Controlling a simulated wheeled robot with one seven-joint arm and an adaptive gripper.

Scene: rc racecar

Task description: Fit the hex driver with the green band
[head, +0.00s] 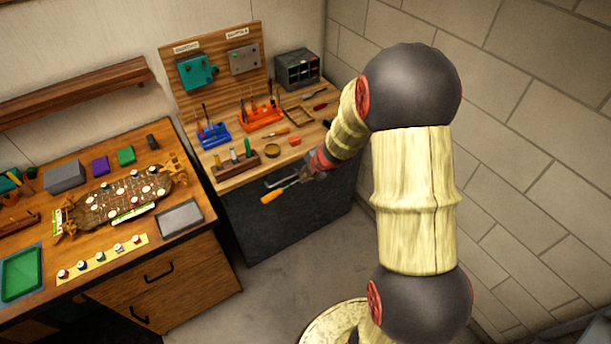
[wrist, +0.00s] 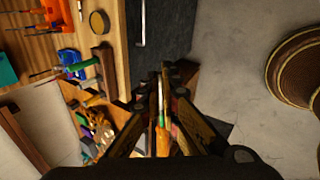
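My gripper (head: 310,174) is in front of the right bench, beside its dark front, below the top's edge. In the wrist view its fingers (wrist: 164,90) are closed around a thin driver with an orange handle (wrist: 162,140). In the head view that orange handle (head: 271,197) points left, away from the fingers. A wooden block (head: 238,165) on the right bench holds several upright tools, one with a green handle (head: 248,147). The green handle also shows in the wrist view (wrist: 82,67).
A blue rack (head: 213,134) and an orange rack (head: 262,118) hold tools behind the block. An orange-handled tool (head: 275,132) and a small round tin (head: 272,151) lie on the bench top. A racecar chassis (head: 120,197) sits on the left bench. Floor in front is clear.

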